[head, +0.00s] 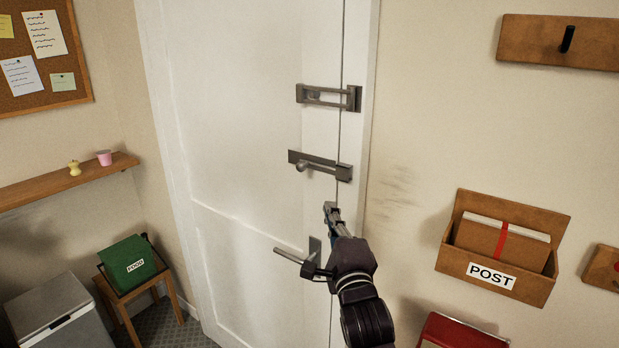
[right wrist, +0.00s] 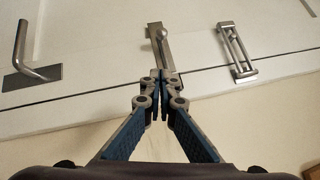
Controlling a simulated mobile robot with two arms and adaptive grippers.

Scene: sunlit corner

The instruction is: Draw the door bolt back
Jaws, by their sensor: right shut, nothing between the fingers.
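The grey door bolt (head: 320,164) lies across the right edge of the white door (head: 245,140), below a second metal fitting. Its round knob (head: 302,166) is towards the left end of its plate. The right end reaches over the door gap to the frame; whether the bar sits inside the keeper is hard to tell. My right gripper (head: 329,207) is shut and empty, just below the bolt. In the right wrist view the fingertips (right wrist: 160,76) are together, overlapping the frame end of the bolt (right wrist: 158,48); contact cannot be told. My left gripper is not in view.
A slotted door guard (head: 328,97) is above the bolt, and a lever handle (head: 293,257) is below, close to my right wrist. A wooden post holder (head: 447,262) and a peg board (head: 520,40) are on the right wall. The door surface left of the bolt is clear.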

